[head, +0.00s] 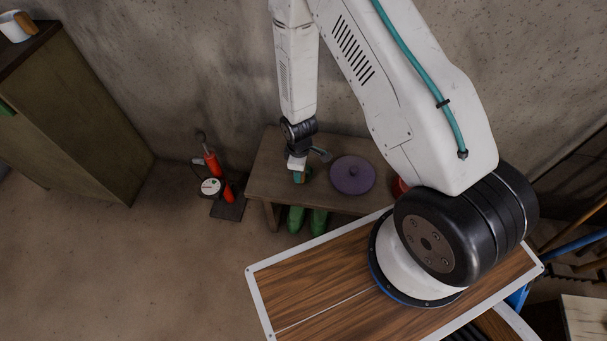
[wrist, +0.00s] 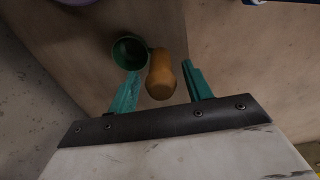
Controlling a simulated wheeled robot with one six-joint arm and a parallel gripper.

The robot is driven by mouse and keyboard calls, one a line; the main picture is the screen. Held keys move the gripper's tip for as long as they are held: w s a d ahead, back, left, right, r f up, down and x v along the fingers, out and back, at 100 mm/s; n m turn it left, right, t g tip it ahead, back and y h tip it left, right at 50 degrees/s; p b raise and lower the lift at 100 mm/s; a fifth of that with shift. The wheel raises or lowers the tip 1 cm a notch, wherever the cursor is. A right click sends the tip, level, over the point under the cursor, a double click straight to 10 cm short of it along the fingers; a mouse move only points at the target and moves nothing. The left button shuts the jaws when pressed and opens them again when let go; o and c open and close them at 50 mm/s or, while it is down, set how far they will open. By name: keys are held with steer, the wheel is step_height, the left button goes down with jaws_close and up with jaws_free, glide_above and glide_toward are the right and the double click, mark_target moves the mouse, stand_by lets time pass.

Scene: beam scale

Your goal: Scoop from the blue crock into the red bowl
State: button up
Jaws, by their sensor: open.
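My gripper (head: 298,177) is open and points down over the wooden bench (head: 258,185). In the wrist view its teal fingers (wrist: 161,69) stand either side of an orange-brown handle (wrist: 160,82), with gaps showing. Beside the handle is a round dark green cup (wrist: 128,52); it looks like a scoop's, but I cannot tell whether the two join. A purple round lid-like thing with a knob (head: 352,174) lies on the bench to the right. A red thing (head: 399,187), possibly the red bowl, is mostly hidden behind my arm. I cannot make out a blue crock.
Green boots (head: 308,219) stand under the bench's front. A red pump-like thing with a round gauge (head: 211,186) stands on the floor to the left. A wooden cabinet (head: 75,105) is at far left with a white mug (head: 14,27) on top. Floor between is clear.

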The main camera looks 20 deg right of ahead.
mark_target(307, 176)
steer(key=shift+s+f, duration=0.1)
steer(key=shift+f, duration=1.4)
jaws_close()
steer(key=shift+r, duration=0.1)
